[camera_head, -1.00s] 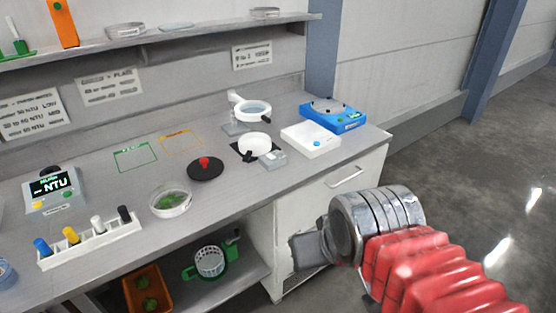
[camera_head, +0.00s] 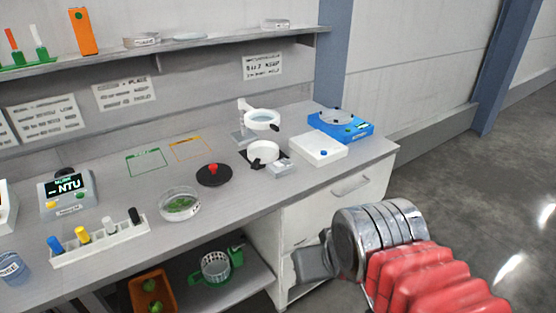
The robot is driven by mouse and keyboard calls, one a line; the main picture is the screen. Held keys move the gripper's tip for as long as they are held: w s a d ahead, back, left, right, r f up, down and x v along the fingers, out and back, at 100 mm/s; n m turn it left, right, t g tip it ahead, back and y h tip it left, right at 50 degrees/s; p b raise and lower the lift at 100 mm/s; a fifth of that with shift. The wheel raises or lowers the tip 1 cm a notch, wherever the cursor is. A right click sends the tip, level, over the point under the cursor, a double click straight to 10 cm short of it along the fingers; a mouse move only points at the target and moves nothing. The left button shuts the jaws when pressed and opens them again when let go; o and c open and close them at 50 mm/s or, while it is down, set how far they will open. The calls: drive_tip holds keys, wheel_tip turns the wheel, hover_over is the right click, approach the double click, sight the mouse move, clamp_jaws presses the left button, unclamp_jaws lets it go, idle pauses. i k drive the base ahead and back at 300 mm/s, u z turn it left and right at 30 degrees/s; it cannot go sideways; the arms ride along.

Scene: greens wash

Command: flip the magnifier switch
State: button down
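The magnifier (camera_head: 261,119) is a white ring lens on a grey stand (camera_head: 243,136), with a dark handle or knob at its right, on the right part of the bench. Below it sits a white ring dish (camera_head: 264,152) on a black square. A small grey box (camera_head: 280,168) lies beside that dish; whether it carries the switch is too small to tell. My gripper (camera_head: 312,263) is low at the right, in front of the bench's drawer cabinet and well apart from the magnifier. Its fingers are seen from behind, so their opening does not show.
A white box with a blue button (camera_head: 318,148) and a blue device (camera_head: 341,124) stand at the bench's right end. A black disc with a red knob (camera_head: 213,174), a glass dish of greens (camera_head: 180,204) and a vial rack (camera_head: 100,243) stand left. Floor at right is clear.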

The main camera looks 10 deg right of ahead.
sight(277, 164)
drive_tip(key=u, duration=0.65)
drive_tip(key=i, duration=1)
drive_tip(key=z, duration=0.05)
